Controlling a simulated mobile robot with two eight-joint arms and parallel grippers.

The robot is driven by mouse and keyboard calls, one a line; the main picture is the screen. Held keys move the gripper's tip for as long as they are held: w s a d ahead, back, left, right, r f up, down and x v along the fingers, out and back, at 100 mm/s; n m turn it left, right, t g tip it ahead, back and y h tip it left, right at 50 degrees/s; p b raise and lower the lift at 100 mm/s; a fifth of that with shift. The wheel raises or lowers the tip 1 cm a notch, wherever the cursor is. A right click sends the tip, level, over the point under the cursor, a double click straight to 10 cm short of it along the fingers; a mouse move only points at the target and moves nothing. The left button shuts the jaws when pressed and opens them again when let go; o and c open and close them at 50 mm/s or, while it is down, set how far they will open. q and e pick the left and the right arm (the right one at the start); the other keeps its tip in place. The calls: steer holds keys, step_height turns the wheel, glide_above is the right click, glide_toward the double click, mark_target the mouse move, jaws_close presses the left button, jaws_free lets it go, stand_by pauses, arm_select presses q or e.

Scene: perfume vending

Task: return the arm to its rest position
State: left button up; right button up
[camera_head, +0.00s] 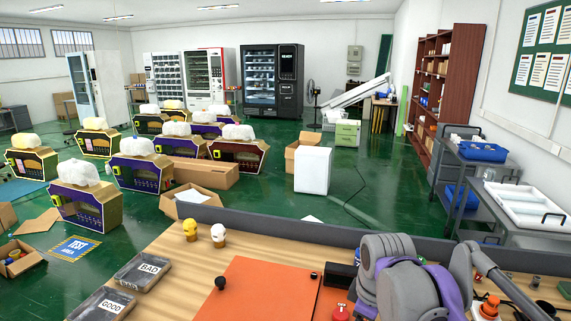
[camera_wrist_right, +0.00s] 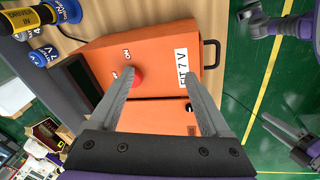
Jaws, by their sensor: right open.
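My right arm (camera_head: 405,285), grey and purple, is folded at the bottom right of the head view. Its gripper does not show there. In the right wrist view my right gripper (camera_wrist_right: 157,73) is open, with two grey fingers spread and nothing between them held. The fingers lie in front of an orange box (camera_wrist_right: 160,47) with a red button (camera_wrist_right: 138,77), marked ON, and a white label. The button appears beside the left finger; I cannot tell the gap in depth. Purple and grey parts at this view's right edge look like mine.
A grey partition (camera_head: 300,230) runs behind. A cart (camera_head: 480,165) stands at right. Perfume machines (camera_head: 140,175) stand on the green floor.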

steer(key=s+d+f+m+t, duration=0.1)
steer(key=s+f+m+t, duration=0.2)
steer(key=s+f+m, duration=0.8)
steer(key=s+f, duration=0.4)
steer(key=s, duration=0.2)
steer(key=shift+s+d+f, duration=0.15)
steer(key=shift+d+f, duration=0.05)
steer(key=shift+d, duration=0.15)
